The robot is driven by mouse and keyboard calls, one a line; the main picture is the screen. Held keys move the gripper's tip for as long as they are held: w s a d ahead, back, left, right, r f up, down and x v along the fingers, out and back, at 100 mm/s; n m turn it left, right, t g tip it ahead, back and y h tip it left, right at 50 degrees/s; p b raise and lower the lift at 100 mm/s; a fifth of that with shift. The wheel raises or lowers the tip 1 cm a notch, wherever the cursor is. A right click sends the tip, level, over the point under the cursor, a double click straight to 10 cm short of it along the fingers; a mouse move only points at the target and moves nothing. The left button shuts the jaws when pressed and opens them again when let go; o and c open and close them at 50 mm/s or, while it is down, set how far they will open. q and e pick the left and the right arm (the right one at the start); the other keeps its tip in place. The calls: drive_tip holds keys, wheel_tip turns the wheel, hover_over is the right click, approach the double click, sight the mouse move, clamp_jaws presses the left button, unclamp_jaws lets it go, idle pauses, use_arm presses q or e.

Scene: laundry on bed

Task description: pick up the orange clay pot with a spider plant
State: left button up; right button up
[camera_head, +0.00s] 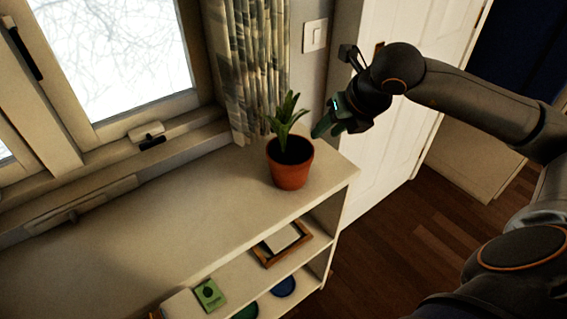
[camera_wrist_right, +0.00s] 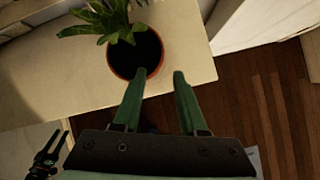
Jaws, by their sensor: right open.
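The orange clay pot with a spider plant (camera_head: 289,168) stands upright on the white shelf top, near its right end. Green leaves rise from dark soil. My right gripper (camera_head: 322,128) is just right of the plant, at about leaf height, with its green fingers pointing toward it. In the right wrist view, the pot (camera_wrist_right: 135,55) is beyond the fingertips. The two fingers of the gripper (camera_wrist_right: 160,87) are apart with nothing between them. A small dark gripper-like shape (camera_wrist_right: 46,158) shows at the lower left of the wrist view, perhaps my left gripper; the head view does not show that gripper.
The white shelf top (camera_head: 170,215) is clear left of the pot. A curtain (camera_head: 252,65) hangs behind the plant, beside the window. Lower shelves hold a wooden frame (camera_head: 268,259), a green card (camera_head: 210,296) and a blue item (camera_head: 284,286). A white door (camera_head: 385,165) stands right.

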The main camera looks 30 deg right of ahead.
sight(311, 145)
drive_tip(key=p+x, duration=0.1)
drive_tip(key=x, duration=0.8)
drive_tip(key=shift+w+d+f, duration=0.1)
drive_tip(key=shift+w+f, duration=0.05)
drive_tip(key=shift+f, duration=0.15)
clamp_jaws()
idle(1.0)
drive_tip(key=shift+r, duration=0.15)
